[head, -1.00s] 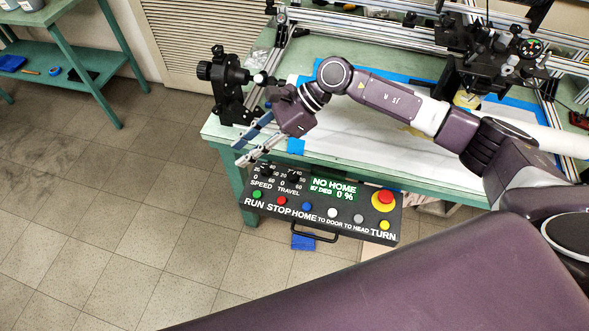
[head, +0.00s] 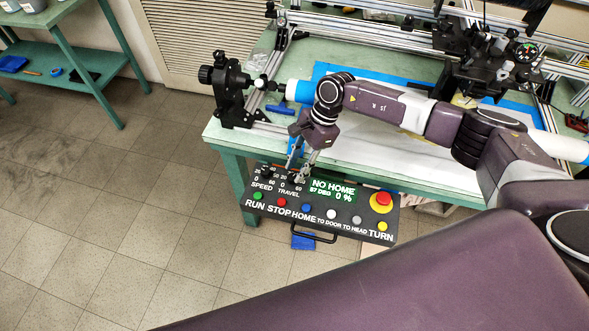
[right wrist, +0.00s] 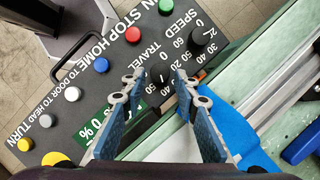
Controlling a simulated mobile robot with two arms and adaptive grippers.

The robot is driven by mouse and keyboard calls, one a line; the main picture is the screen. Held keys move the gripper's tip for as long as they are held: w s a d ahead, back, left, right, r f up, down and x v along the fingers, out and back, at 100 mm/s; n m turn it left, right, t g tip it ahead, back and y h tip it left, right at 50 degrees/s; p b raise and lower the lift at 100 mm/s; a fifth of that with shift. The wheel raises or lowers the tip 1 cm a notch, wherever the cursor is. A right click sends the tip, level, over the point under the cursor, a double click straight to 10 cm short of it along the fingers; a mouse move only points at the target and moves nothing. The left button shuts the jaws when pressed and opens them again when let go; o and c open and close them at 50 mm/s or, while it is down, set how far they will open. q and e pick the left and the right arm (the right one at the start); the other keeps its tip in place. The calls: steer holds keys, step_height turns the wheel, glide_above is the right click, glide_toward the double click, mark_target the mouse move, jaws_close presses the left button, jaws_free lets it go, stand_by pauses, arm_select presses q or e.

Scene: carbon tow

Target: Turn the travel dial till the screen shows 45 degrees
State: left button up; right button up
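The black control panel (head: 270,210) hangs at the bench's front edge. Its screen (head: 333,190) reads "NO HOME" and 0 %; the small degree figure looks like 87 but is hard to read. My right gripper (head: 297,172) points down over the travel dial, which its fingers partly hide in the head view. In the right wrist view, the black travel dial (right wrist: 159,75) lies between the fingertips of the open gripper (right wrist: 160,84), with gaps visible. I cannot tell how far above the dial the tips are. My left gripper is not in view.
The speed dial (head: 266,171) sits just left of the travel dial. Green, red, blue, white, grey and yellow buttons line the panel's lower side, and a red emergency stop (head: 383,198) is at right. The green bench (head: 225,137) with a winding rig stands behind.

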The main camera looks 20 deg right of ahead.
mark_target(292, 179)
steer(key=shift+x, duration=1.15)
jaws_close()
